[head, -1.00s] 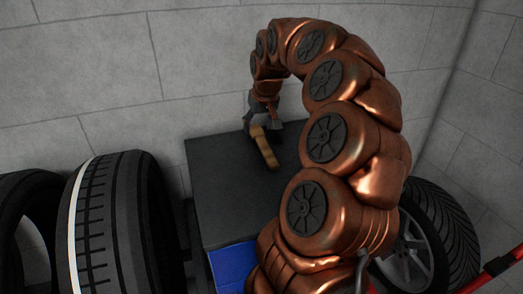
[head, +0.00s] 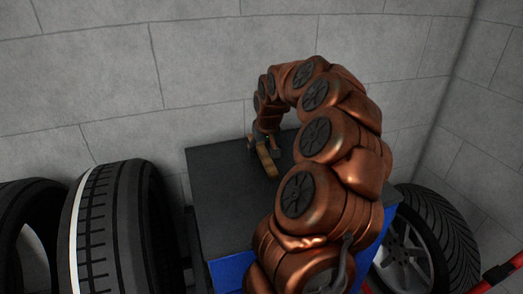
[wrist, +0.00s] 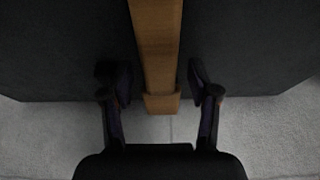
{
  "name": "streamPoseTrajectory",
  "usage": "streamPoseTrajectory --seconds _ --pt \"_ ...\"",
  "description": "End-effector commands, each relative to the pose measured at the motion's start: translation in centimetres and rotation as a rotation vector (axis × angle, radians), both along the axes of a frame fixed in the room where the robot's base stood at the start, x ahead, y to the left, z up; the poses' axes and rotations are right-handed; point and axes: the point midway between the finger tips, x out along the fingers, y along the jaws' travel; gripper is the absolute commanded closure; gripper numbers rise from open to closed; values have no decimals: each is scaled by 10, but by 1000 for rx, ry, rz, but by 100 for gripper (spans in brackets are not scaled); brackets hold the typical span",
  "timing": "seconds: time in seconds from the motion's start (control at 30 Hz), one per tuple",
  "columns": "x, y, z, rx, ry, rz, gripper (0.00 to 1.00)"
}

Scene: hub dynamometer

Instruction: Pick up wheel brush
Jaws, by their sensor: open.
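The wheel brush (head: 266,160), a wooden piece with a long handle, lies on the dark top of a blue cabinet (head: 222,204). In the wrist view its wooden handle (wrist: 157,45) runs down from the top edge and ends in a wider block between the fingers. My gripper (wrist: 158,78) is open, with one finger on each side of the handle and a gap on both sides. In the head view my gripper (head: 266,142) is small and partly hidden at the brush. The bristles cannot be made out.
Two upright tires (head: 110,225) stand left of the cabinet. A wheel with a metal rim (head: 432,240) stands at the right, near a red bar (head: 500,272). A grey block wall (head: 190,70) is close behind the cabinet. The left part of the cabinet top is bare.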

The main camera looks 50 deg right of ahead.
Motion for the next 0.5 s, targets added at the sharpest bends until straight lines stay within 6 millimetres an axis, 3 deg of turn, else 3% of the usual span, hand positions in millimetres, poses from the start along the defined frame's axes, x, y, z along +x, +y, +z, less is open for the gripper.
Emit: streamPoseTrajectory --seconds 0.17,0.5 --pt "0 0 0 -1 -2 -1 41" --pt "0 0 1 -1 -2 -1 76"
